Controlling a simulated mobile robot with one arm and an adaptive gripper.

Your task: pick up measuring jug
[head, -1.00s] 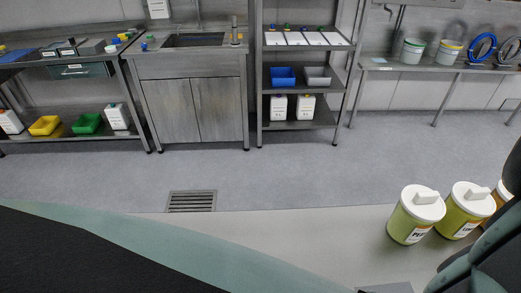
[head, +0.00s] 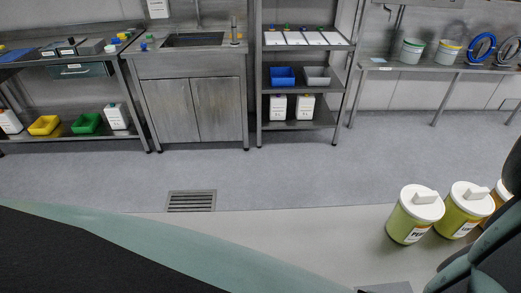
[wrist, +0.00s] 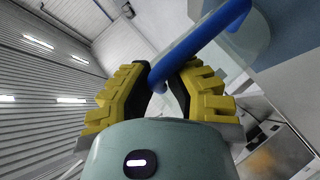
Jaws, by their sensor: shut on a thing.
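The measuring jug shows in the wrist view by its blue handle (wrist: 203,38), which runs from the middle up to the upper right. A pale, see-through body (wrist: 257,48) lies beside the handle at the upper right and is partly cut off by the frame. My gripper (wrist: 165,84), with yellow-backed fingers and dark pads, is shut on the lower end of the handle. The jug appears tilted in this view. I cannot make out the jug or the gripper in the head view.
Lidded green tubs (head: 415,215) and (head: 463,210) stand at the right in the head view, near my arm. A sink unit (head: 195,100), shelf rack (head: 300,85) and steel table (head: 440,65) line the back wall. The grey floor (head: 290,175) before them is clear.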

